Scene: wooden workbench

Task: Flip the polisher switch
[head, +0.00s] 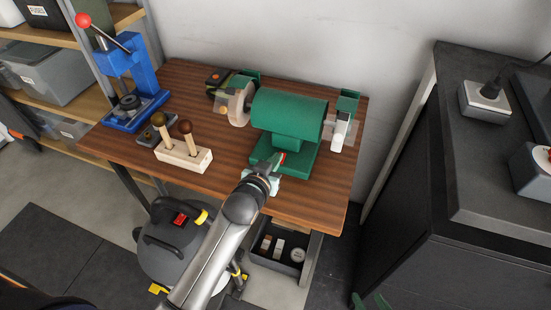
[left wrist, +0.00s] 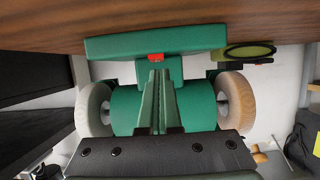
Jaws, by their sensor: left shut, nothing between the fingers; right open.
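The green polisher (head: 288,112) stands on the wooden bench, with a pale wheel (head: 239,103) on its left end. Its red switch (head: 282,158) is on the front of the base, partly hidden by my gripper. In the left wrist view, which is upside down, the red switch (left wrist: 155,57) sits on the green base (left wrist: 190,43). My left gripper (head: 274,165) is shut and empty, its fingertips (left wrist: 157,75) right by the switch; I cannot tell if they touch it. My right gripper (head: 370,300) shows only its green fingertips at the bottom edge, open and apart.
A wooden block with two handled tools (head: 183,154) and a blue press (head: 130,85) stand left on the bench (head: 225,165). A grey vacuum (head: 172,235) and an open drawer (head: 285,257) are below the front edge. A dark cabinet (head: 440,260) is at right.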

